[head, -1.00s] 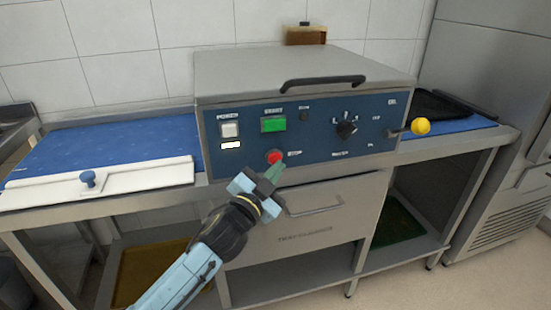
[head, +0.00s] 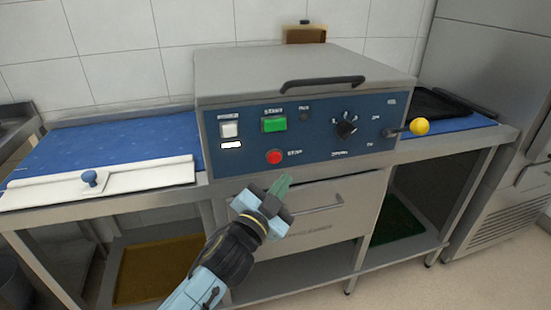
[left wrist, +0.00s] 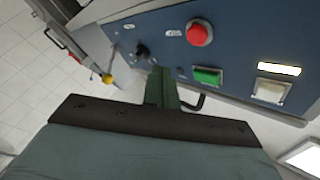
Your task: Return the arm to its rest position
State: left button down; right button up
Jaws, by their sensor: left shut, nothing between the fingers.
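My left gripper (head: 281,187) is in front of the oven in the head view, below the blue control panel (head: 320,138) and in front of the lower drawer front. Its green fingers are shut together with nothing between them. They are apart from the red stop button (head: 275,157), which is just above them in the picture. In the left wrist view the shut fingers (left wrist: 161,78) point toward the panel, with the red button (left wrist: 199,33) and the green start button (left wrist: 207,76) near them. My right gripper does not show.
The oven (head: 290,75) has a black lid handle (head: 322,82), a black dial (head: 347,129) and a lever with a yellow knob (head: 420,127) sticking out at the right. A white board (head: 135,183) with a blue knob lies on the left counter. A black tray (head: 440,104) lies on the right.

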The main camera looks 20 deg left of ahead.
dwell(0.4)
